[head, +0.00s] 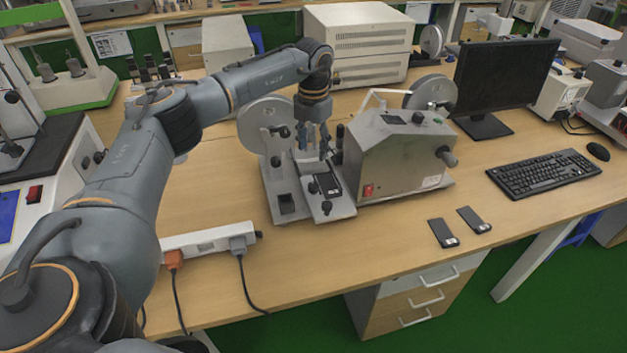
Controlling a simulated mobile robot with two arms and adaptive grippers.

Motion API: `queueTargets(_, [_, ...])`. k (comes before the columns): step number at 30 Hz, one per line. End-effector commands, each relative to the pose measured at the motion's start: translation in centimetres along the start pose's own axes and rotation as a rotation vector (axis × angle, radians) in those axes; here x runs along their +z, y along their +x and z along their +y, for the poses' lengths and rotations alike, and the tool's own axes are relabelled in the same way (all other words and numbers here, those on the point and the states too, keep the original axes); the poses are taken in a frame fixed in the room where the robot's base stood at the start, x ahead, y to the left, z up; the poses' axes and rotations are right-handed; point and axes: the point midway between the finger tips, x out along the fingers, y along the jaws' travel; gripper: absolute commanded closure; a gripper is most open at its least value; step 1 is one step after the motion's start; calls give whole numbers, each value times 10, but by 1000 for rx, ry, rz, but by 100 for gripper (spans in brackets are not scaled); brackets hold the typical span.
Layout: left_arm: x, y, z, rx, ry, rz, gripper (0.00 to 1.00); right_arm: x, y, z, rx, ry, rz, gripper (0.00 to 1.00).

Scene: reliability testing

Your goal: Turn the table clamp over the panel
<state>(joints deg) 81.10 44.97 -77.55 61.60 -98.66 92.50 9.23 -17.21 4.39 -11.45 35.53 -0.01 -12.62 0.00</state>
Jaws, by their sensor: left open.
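My left gripper (314,153) points down over the middle of the grey test machine (400,160). Its fingers are open, and I cannot tell whether they touch anything. A dark panel (328,186) lies on the machine's light metal plate, just below and in front of the fingers. The table clamp appears to be the small metal fixture around the panel, with dark knobs (325,207) at the plate's front. The fingers partly hide its rear, and I cannot make out its exact position. My right gripper is not in view.
Two dark panels (443,232) (474,220) lie on the table right of the machine. A power strip (208,242) with cables lies at the front left. A monitor (505,80) and keyboard (543,174) stand to the right. The wooden table's front middle is clear.

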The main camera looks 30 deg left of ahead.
Motion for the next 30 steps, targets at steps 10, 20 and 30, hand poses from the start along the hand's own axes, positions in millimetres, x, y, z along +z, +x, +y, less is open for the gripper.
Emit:
queueTargets(10, [-1, 73, -2, -3, 1, 4, 48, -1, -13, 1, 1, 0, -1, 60])
queueTargets(20, [0, 117, -3, -4, 3, 0, 48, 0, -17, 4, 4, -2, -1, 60])
queueTargets(30, [0, 122, -2, -4, 3, -1, 48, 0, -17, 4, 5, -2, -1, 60])
